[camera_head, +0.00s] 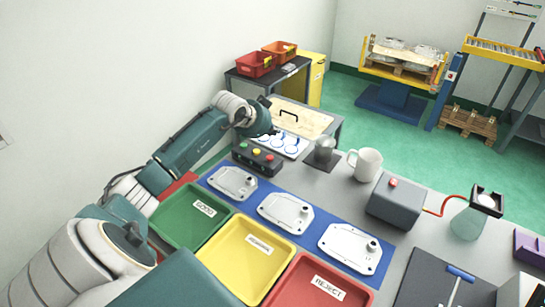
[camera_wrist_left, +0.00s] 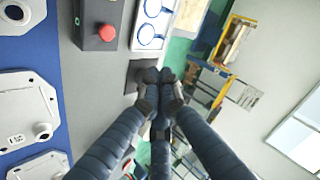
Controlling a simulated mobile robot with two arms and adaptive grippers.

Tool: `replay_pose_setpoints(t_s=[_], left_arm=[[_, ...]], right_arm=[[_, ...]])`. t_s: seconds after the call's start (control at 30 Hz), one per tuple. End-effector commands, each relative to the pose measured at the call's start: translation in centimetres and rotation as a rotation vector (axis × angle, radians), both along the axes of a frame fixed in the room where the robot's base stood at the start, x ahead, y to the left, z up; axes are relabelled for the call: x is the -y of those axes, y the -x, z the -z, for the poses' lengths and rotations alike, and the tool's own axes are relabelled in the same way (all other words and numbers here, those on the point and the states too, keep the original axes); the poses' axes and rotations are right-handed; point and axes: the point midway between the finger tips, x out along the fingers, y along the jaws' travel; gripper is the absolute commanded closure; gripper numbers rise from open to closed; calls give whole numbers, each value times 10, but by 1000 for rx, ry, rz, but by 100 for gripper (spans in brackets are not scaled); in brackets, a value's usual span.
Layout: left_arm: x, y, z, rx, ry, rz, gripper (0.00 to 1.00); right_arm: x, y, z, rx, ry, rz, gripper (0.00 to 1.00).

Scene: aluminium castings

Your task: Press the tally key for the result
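The tally box (camera_head: 257,158) is a dark box on the grey bench behind the castings, with a green, a yellow and a red key (camera_head: 271,157) on top. Its red key end also shows in the left wrist view (camera_wrist_left: 107,33). Three pale castings (camera_head: 233,182) lie in a row on a blue mat. My left gripper (camera_wrist_left: 158,76) has its dark fingers drawn together at the tips, with nothing seen between them. In the head view it is above and behind the tally box, apart from the keys. My right gripper is not in view.
Green (camera_head: 189,218), yellow (camera_head: 246,255) and red (camera_head: 318,283) labelled trays stand in front of the mat.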

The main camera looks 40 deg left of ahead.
Motion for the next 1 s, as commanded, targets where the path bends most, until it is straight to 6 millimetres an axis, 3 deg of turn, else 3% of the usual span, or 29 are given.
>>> replay_pose_setpoints(t_s=[0.13,0.57,0.77,1.0], left_arm=[[-16,6,1,-25,-11,-49,100],[-16,6,3,-26,-10,-49,100],[-16,6,18,-27,-10,-48,100],[-16,6,51,-27,-10,-48,100]], right_arm=[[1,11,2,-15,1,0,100],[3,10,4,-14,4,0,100],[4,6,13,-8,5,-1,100],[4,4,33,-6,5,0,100]])
